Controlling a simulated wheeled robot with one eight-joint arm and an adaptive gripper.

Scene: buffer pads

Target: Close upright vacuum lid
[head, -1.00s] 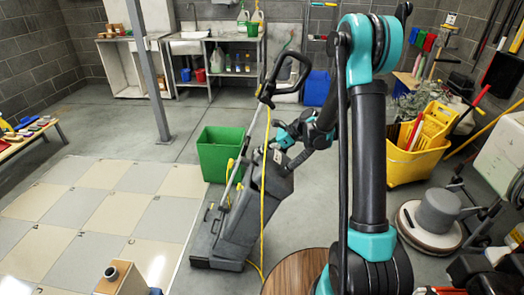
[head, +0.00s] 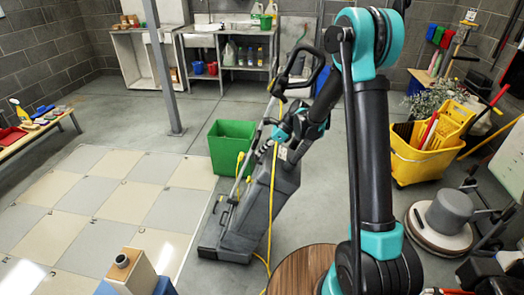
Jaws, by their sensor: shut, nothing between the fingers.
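The grey upright vacuum (head: 262,205) stands tilted in the middle of the floor in the head view. Its black looped handle (head: 308,72) rises up and to the right, and a yellow cord (head: 271,200) hangs along it. My gripper (head: 279,137) is shut and empty at the upper end of the vacuum's body, close to a small pale label. I cannot tell whether it touches the vacuum. The lid is hard to make out behind my gripper and wrist, and its angle cannot be judged.
A green bin (head: 231,148) stands just behind and left of the vacuum. A yellow mop bucket (head: 424,160) and a floor polisher (head: 443,220) stand to the right. A round wooden top (head: 300,270) is close in front. The tiled floor (head: 110,200) at left is mostly clear.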

